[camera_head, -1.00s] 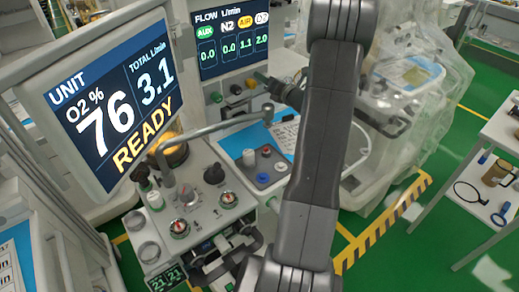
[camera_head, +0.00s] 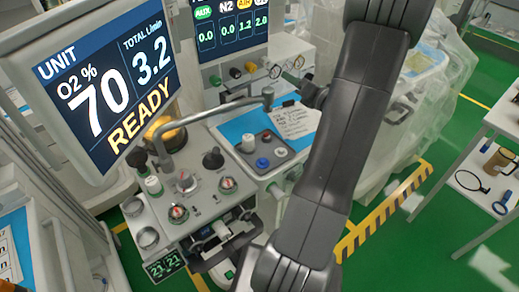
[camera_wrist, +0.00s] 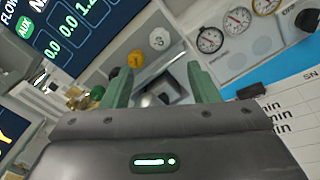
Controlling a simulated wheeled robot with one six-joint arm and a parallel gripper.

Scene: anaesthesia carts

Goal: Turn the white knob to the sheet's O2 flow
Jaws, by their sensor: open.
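The white knob (camera_wrist: 159,39) shows in the wrist view on the pale panel, beyond my fingertips and between their lines; a gap appears between it and the fingers. My gripper (camera_wrist: 160,78) is open, its two green fingers apart with nothing between them. In the head view my gripper (camera_head: 291,80) is at the panel under the flow screen (camera_head: 231,27), which reads AUX 0.0, N2 0.0, AIR 1.2 and last column 2.0. The sheet (camera_head: 297,120) lies on a blue surface; its writing is too small to read. It also shows partly in the wrist view (camera_wrist: 300,98).
A yellow knob (camera_wrist: 136,59) sits beside the white one, with black and green knobs further left. Round gauges (camera_wrist: 238,20) are at the right. The unit screen (camera_head: 110,85) reads O2 70%, total 3.2, READY. A bent grey pipe (camera_head: 215,112) crosses near my gripper.

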